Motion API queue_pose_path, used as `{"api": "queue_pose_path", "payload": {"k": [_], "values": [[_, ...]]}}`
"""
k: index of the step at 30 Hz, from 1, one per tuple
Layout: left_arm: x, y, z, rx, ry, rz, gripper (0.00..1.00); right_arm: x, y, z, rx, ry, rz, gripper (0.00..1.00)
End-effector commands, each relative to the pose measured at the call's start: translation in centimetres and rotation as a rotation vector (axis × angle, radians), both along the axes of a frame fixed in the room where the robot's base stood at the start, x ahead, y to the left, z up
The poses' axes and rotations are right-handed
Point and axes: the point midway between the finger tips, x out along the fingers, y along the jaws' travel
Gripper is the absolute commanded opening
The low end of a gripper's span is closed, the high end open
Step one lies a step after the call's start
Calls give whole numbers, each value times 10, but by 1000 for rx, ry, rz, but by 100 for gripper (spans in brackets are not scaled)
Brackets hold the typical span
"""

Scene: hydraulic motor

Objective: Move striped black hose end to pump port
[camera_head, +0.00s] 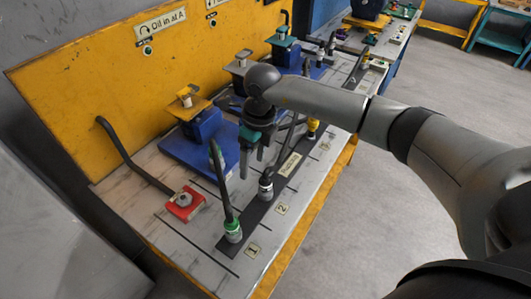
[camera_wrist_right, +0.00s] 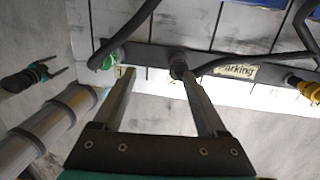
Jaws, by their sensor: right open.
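The black hose end (camera_head: 266,186), with a banded grey and dark collar, stands upright in the parking strip (camera_head: 250,212) by label 2. It also shows in the wrist view (camera_wrist_right: 178,66), beyond my fingertips and nearer the right one. My right gripper (camera_head: 252,166) is open and empty, fingers pointing down, apart from the hose end. A blue pump-like unit (camera_head: 206,127) with a yellow top stands left of the gripper. I cannot tell which fitting is the pump port. My left gripper (camera_wrist_right: 48,72) appears open and empty at the left of the wrist view.
A green-ringed hose end (camera_head: 233,231) stands by label 1. A yellow hose end (camera_head: 312,128) stands farther back. A red block (camera_head: 184,203) carries a bent black hose. A yellow panel (camera_head: 100,90) backs the bench. The floor (camera_head: 370,200) right of it is clear.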

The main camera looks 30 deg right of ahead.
Motion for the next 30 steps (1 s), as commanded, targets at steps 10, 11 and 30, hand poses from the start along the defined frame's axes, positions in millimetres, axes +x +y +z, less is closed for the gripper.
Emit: {"api": "queue_pose_path", "payload": {"k": [10,11,30], "values": [[0,0,-5,0,0,0,81,1,-36,-1,-128,25,-25,75],[0,0,-6,0,0,0,81,1,-35,-3,-128,25,-25,75],[0,0,-61,0,-1,1,81,1,-34,-74,-123,24,-23,75]]}}
